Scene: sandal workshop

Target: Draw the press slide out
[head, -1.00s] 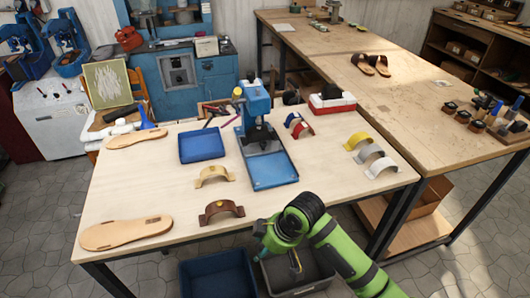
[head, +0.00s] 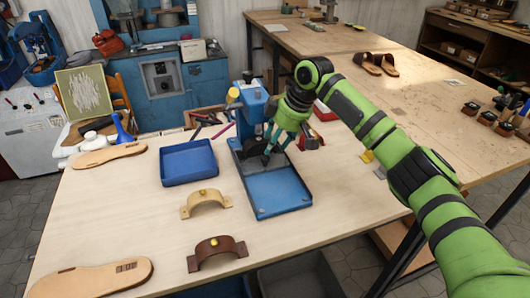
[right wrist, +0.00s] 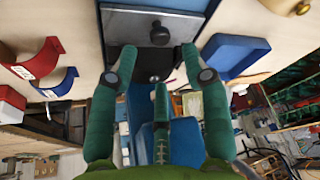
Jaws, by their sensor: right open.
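The blue press (head: 250,108) stands on the light wooden table, with a shallow blue tray-like bed (head: 280,190) at its front. My right gripper (head: 268,153) is over the back of this bed, by the press head, and partly hides it. In the right wrist view, my right gripper (right wrist: 160,52) is open with its green fingers spread. No contact is visible. My left gripper is not in view.
A blue tray (head: 188,163) is left of the press. A tan strap (head: 206,203) and a brown strap (head: 217,254) stand in front of it. Sandal soles (head: 92,277) lie at the left. A red and a blue strap (right wrist: 52,84) are beside the press.

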